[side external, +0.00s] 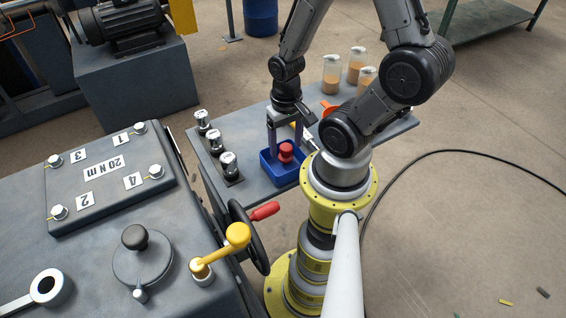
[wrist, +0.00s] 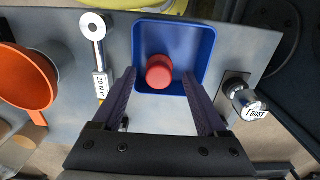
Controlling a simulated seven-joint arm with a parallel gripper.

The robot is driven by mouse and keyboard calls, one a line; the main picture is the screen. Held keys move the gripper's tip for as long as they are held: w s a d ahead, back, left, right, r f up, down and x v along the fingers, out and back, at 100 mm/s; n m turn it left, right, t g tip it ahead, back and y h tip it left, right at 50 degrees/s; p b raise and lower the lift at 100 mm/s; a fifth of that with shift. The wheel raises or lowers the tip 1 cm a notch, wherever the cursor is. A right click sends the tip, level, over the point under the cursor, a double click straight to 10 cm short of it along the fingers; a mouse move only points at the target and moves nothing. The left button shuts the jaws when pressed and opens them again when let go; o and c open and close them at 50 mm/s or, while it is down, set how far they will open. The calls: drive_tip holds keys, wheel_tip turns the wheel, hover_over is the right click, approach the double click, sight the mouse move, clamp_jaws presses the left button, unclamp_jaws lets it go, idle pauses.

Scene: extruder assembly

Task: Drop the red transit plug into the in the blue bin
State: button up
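In the wrist view the red plug (wrist: 159,71) shows against the floor of the blue bin (wrist: 206,45), apart from the bin's walls. I cannot tell whether it rests on the bin floor. My gripper (side external: 285,143) is above the bin, pointing down. In the wrist view my gripper (wrist: 159,77) has its two fingers wide apart, with clear space between each finger and the plug. Nothing is held.
The bin stands on a grey bench (side external: 238,185). A torque wrench (wrist: 97,50) and an orange funnel (wrist: 25,80) lie on the bin's other side. Tan-filled containers (side external: 357,65) stand at the back. A red-handled wheel (side external: 250,235) is in front.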

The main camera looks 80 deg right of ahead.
wheel_tip(320, 180, up, 14)
idle(0.7)
drive_tip(key=shift+a, duration=0.1)
drive_tip(key=w+a+r+n+t, duration=0.2)
drive_tip(key=a+r+n+t, duration=0.3)
drive_tip(key=a+r+n, duration=0.3)
drive_tip(key=shift+r+n+t, duration=0.3)
drive_tip(key=shift+r+n, duration=0.2)
